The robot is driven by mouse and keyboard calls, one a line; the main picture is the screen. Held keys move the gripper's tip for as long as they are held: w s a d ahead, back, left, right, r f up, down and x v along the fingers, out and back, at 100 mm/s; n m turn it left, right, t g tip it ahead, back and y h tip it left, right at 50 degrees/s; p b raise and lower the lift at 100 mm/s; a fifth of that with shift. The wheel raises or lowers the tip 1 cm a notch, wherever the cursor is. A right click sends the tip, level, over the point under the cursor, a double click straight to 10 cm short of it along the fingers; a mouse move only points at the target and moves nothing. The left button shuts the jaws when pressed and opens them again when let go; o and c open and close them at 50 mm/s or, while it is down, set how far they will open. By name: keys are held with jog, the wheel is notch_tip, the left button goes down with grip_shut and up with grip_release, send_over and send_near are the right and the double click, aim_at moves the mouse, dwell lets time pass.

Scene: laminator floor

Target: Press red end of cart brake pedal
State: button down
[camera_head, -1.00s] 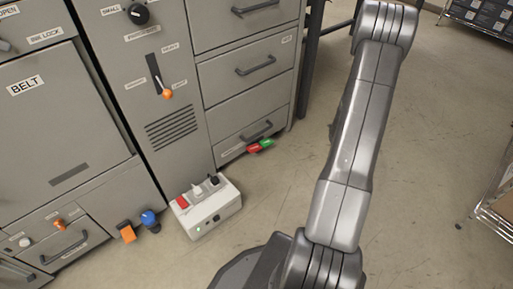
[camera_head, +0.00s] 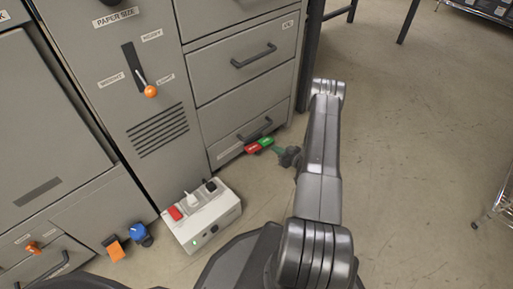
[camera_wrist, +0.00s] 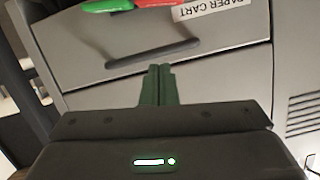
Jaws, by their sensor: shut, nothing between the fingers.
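The cart brake pedal has a red end (camera_head: 252,148) on the left and a green end (camera_head: 266,142) on the right, low at the front of the paper cart. In the wrist view the red end (camera_wrist: 155,4) and green end (camera_wrist: 104,5) show only partly, cut by the top edge. My gripper (camera_head: 277,150) is low, just right of the green end in the head view; I cannot tell if it touches. In the wrist view its dark green fingers (camera_wrist: 158,72) are together and empty, pointing at the cart front, apart from the red end.
A cart drawer handle (camera_wrist: 152,54) lies beyond the fingers. A white box (camera_head: 200,215) with a red switch stands on the floor to the left. Blue (camera_head: 141,234) and orange (camera_head: 114,248) pedals are farther left. Floor to the right is open.

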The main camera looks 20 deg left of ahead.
jog(key=shift+s+a+f, duration=0.25)
jog(key=shift+a+f, duration=0.1)
jog(key=shift+f, duration=0.05)
jog(key=b, duration=0.4)
send_over(259, 144)
jog(key=s+d, duration=0.2)
jog(key=s, duration=0.2)
notch_tip(259, 144, down, 3)
jog(key=f, duration=0.1)
jog(key=f+b, duration=0.1)
jog(key=f, duration=0.1)
jog(key=shift+s+f, duration=0.15)
jog(key=shift+s, duration=0.25)
